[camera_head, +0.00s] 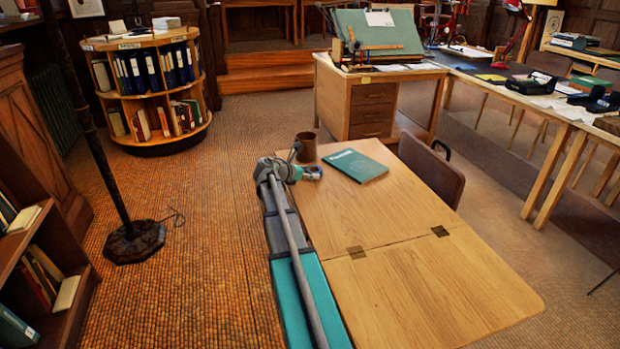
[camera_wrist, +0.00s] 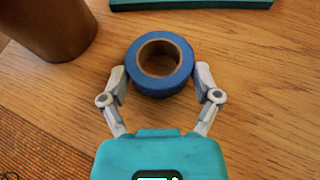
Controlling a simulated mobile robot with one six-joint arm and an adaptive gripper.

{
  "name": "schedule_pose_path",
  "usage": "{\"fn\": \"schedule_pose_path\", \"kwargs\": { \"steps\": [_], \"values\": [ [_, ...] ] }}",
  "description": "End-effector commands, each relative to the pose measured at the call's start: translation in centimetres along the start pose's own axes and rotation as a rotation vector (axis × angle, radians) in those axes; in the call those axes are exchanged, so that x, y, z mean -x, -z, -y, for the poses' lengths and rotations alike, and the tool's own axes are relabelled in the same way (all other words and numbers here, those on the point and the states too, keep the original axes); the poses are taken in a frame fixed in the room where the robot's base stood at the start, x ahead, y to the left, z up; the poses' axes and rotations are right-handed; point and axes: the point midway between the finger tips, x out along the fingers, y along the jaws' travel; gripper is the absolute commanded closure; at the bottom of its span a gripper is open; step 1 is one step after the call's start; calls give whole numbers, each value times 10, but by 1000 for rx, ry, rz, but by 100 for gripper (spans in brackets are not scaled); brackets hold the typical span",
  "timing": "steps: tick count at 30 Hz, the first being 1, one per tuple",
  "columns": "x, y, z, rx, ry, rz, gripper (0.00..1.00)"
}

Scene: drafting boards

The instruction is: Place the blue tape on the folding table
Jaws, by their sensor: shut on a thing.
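The blue tape (camera_wrist: 160,64) is a ring-shaped roll with a brown core in the wrist view. My gripper (camera_wrist: 160,80) is shut on it, with one finger at each side of the roll. The tape is over or on the wooden top of the folding table (camera_head: 410,285); I cannot tell whether it touches the wood. In the head view my gripper (camera_head: 312,173) is at the far left edge of the table, and the tape is a small blue patch, mostly hidden. The table top has two dark hinges across its middle.
A brown cup (camera_head: 306,147) stands just beyond my gripper at the table's far left corner. A green book (camera_head: 356,166) lies to the right of my gripper. The near half of the table is clear. A brown chair (camera_head: 431,170) stands at the table's right side.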

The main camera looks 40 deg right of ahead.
Motion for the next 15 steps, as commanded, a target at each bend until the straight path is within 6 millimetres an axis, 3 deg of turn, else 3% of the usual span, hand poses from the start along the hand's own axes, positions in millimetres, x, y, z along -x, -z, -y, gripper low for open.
{"fn": "schedule_pose_path", "kwargs": {
  "steps": [15],
  "values": [
    [-2,5,0,0,0,0,56]
  ]
}}
